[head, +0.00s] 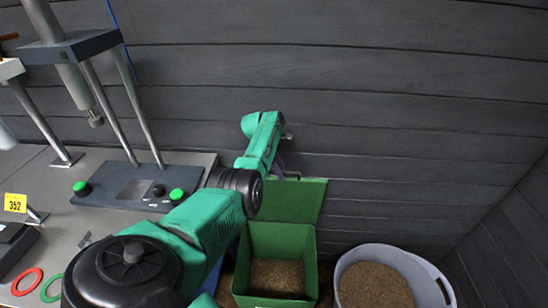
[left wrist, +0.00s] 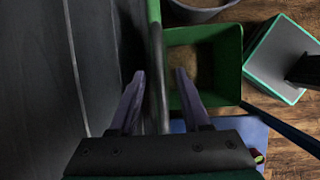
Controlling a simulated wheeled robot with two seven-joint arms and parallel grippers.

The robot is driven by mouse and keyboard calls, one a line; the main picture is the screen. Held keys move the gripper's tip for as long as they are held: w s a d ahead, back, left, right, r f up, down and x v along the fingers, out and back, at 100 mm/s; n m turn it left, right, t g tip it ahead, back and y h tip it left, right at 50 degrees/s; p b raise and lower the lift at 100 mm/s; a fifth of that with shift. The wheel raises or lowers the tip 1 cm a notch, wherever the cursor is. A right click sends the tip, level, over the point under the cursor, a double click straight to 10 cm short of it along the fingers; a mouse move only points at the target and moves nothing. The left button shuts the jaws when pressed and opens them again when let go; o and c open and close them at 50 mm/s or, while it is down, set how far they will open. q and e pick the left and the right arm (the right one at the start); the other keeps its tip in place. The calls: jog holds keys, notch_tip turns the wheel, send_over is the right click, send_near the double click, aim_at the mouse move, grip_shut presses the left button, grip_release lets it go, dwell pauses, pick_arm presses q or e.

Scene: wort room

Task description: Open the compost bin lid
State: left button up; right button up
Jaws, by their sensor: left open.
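The green compost bin (head: 312,246) stands on the floor by the wall with brown material inside. Its green lid (head: 300,200) is raised, standing up at the bin's back by the wall. In the left wrist view the bin (left wrist: 234,75) is open at the top. My left gripper (head: 287,172) is at the lid's upper edge, partly hidden by my arm. In the left wrist view my left gripper (left wrist: 160,78) is open, with a narrow dark upright edge, seemingly the lid's, between its fingers. I cannot tell whether they touch it. My right gripper does not show.
A pale round tub (head: 425,275) with brown material stands right of the bin. A grey worktop (head: 60,180) on the left carries a press with green buttons (head: 178,194) and red and green rings (head: 27,281). The plank wall (head: 400,110) is close behind the lid.

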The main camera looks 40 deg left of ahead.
pick_arm(q)
jog(key=v, duration=1.3)
